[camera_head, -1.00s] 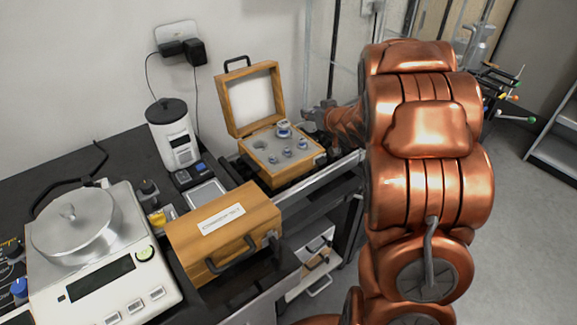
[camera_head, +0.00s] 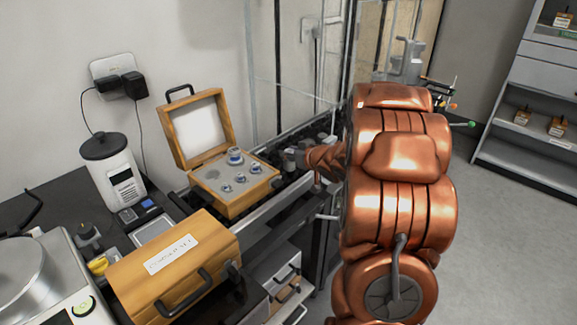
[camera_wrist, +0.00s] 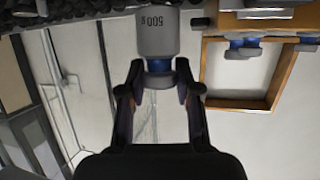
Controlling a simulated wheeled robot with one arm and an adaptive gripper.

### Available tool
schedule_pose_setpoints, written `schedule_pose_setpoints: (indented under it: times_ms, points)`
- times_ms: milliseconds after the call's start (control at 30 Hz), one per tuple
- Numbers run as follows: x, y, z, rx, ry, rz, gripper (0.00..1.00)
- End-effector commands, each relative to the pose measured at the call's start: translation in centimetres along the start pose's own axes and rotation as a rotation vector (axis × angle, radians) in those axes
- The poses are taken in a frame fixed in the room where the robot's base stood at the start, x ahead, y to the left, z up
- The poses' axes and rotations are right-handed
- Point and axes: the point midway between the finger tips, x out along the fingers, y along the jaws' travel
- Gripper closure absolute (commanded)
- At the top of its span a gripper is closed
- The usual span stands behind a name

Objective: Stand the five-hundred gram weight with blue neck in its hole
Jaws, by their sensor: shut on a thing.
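The five-hundred gram weight (camera_wrist: 157,35) is a grey cylinder marked "500 g", with a blue neck. My gripper (camera_wrist: 160,90) is shut on it around the neck and knob in the wrist view, and the label reads upside down there. In the head view my gripper (camera_head: 294,157) is just right of the open wooden weight box, and I cannot make out the held weight clearly. The weight box (camera_head: 231,207) has a grey insert with several smaller blue-necked weights standing in it. A round empty hole (camera_head: 211,174) shows at the insert's left part.
The box's lid (camera_head: 179,118) stands open at the back. A closed wooden case (camera_head: 175,267) lies in front, and a white canister (camera_head: 121,178) stands to the left. A balance (camera_head: 62,290) is at the lower left. Dark objects lie behind my gripper.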

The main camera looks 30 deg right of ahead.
Motion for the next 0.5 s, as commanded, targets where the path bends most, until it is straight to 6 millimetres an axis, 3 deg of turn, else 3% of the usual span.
schedule_pose_setpoints:
  times_ms: [300, 500]
  points:
    - [1.3, 0.0, 3.1, 0.001, -0.003, 0.001, 1.0]
    - [1.4, 0.1, 3.4, -0.002, 0.001, 0.002, 1.0]
